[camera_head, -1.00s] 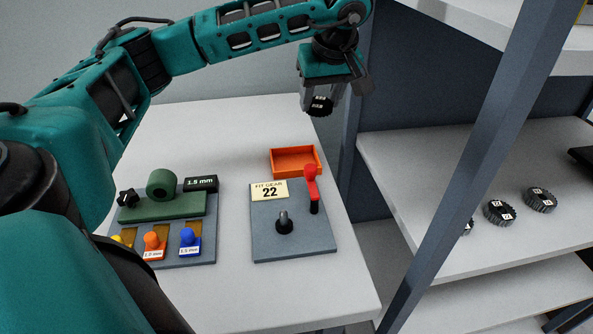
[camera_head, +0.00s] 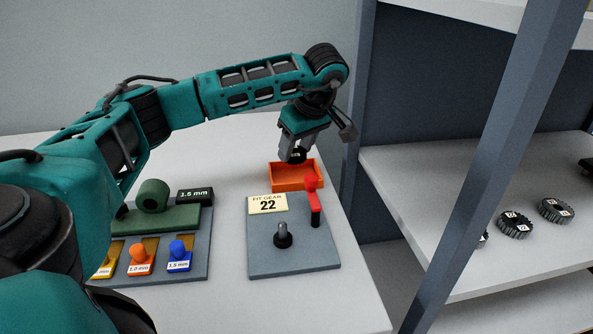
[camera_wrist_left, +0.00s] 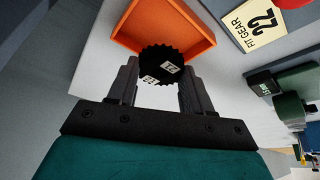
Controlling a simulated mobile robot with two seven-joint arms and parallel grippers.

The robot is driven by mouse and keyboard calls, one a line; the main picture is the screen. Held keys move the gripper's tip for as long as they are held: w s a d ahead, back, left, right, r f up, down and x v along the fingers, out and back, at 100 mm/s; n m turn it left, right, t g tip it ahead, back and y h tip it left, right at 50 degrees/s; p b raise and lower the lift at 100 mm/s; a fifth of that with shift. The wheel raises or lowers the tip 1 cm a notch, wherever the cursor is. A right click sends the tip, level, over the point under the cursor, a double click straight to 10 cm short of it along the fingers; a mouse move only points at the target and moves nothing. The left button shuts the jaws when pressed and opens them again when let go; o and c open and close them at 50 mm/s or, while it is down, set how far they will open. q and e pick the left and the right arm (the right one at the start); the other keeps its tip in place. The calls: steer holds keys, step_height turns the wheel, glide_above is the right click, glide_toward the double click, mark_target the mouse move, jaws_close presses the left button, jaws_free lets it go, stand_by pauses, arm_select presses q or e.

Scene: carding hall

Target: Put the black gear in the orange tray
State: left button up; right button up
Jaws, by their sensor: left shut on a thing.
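The black gear (camera_head: 297,157), toothed and with white number labels, is held between the fingers of my left gripper (camera_head: 295,153). In the left wrist view the gear (camera_wrist_left: 161,62) sits between the two fingertips (camera_wrist_left: 160,74). The orange tray (camera_head: 290,184) is a shallow open box at the back right of the table. The gear is over the tray's back part in the head view; its exact height above the tray is hard to tell. In the left wrist view the tray (camera_wrist_left: 205,47) appears beyond the gear and looks empty where visible. My right gripper is not in view.
In front of the tray is a grey plate (camera_head: 262,258) with a peg (camera_head: 282,234), a red-handled lever (camera_head: 311,184) and a "FIT GEAR 22" sign. A gauge board stands to the left. A shelf post (camera_head: 357,110) rises close to the right; more gears (camera_head: 515,224) lie on the shelf.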

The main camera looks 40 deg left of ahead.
mark_target(299, 161)
arm_select(q)
steer(key=shift+f+b, duration=0.3)
steer(key=shift+f, duration=2.3)
steer(key=shift+f, duration=0.15)
steer(key=o, duration=1.1)
steer(key=shift+o, duration=0.2)
steer(key=p+v, duration=0.1)
steer(key=v, duration=1.1)
steer(key=shift+p, duration=0.35)
steer(key=shift+s, duration=0.1)
